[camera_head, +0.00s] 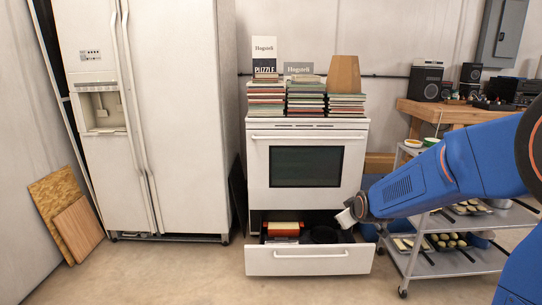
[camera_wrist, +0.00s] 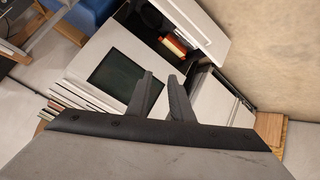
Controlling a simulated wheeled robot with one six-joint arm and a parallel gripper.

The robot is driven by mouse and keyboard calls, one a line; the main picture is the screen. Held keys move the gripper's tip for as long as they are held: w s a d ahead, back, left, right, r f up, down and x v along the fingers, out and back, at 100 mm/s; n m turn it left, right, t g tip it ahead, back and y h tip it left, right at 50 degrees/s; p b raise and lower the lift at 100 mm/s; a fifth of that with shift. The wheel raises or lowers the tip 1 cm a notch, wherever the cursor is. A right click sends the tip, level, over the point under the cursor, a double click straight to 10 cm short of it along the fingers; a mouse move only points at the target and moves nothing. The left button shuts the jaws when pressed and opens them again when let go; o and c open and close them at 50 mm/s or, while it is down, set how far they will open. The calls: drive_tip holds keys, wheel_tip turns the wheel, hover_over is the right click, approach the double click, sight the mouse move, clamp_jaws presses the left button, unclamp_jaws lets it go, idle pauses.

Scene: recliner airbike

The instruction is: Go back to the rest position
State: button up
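My gripper (camera_wrist: 163,80) shows in the wrist view with its two dark fingers apart and nothing between them. In the head view, the blue arm comes in from the right and its pale end (camera_head: 346,217) hangs over the right side of the open oven drawer (camera_head: 310,262). The fingers are too small to make out there. The white oven (camera_head: 308,160) stands behind, with its dark window door shut. The drawer holds a red and yellow item (camera_head: 284,229) and a dark round item (camera_head: 324,235).
Books (camera_head: 306,97) are stacked on the oven. A white fridge (camera_head: 150,110) stands at left, with wooden boards (camera_head: 70,220) against the wall. A wheeled cart (camera_head: 455,262) with several items stands at right, close to my arm. The floor in front at left is clear.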

drive_tip(key=s+d+r+m+g, duration=0.1)
drive_tip(key=s+r+m+g, duration=0.1)
drive_tip(key=s, duration=1.9)
drive_tip(key=s+d+r+m+g, duration=0.2)
drive_tip(key=s+m+g, duration=0.1)
drive_tip(key=s, duration=1.8)
drive_tip(key=shift+r+m+h, duration=0.15)
drive_tip(key=shift+m+h, duration=0.15)
drive_tip(key=shift+m, duration=0.4)
